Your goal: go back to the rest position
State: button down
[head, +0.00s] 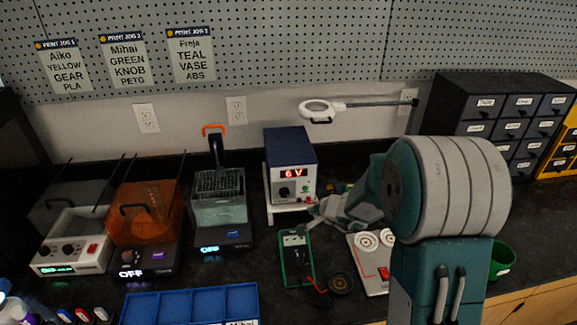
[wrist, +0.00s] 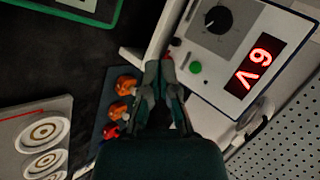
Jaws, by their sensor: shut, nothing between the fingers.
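My gripper (head: 312,212) is shut and empty, stretched out low in front of the power supply (head: 290,160). In the wrist view my gripper (wrist: 160,64) has its fingertips close to the lower front of the power supply (wrist: 212,72), near a green button (wrist: 195,67). I cannot tell whether the tips touch it. The supply's red display (wrist: 254,67) reads 6 V. My arm reaches in from the right of the head view and hides part of the bench behind it.
A green-framed board (head: 296,262) and a white panel with round pads (head: 365,262) lie below my gripper. Orange knobs (wrist: 125,86) sit beside the fingers. A magnifier lamp (head: 318,108) hangs above. Drawers (head: 485,105) stand at right. A blue tray (head: 190,303) lies in front.

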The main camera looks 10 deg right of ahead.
jog(key=s+a+r+n+g+y, duration=0.1)
jog(key=s+a+r+n, duration=0.3)
jog(key=s+r, duration=0.25)
jog(key=s+a+r+n+g+y, duration=0.1)
jog(key=s+a+r+n, duration=0.2)
jog(key=s+r, duration=0.35)
jog(key=s+d+r+n+h, duration=0.2)
jog(key=s+d+h, duration=0.1)
jog(key=s, duration=0.6)
jog(key=s+d+r+n+g+h, duration=0.1)
jog(key=s+d+r+n+h, duration=0.1)
jog(key=s, duration=0.8)
jog(key=shift+d+r+h, duration=0.3)
jog(key=shift+d+h, duration=0.1)
jog(key=shift+d, duration=0.4)
jog(key=shift+w, duration=0.1)
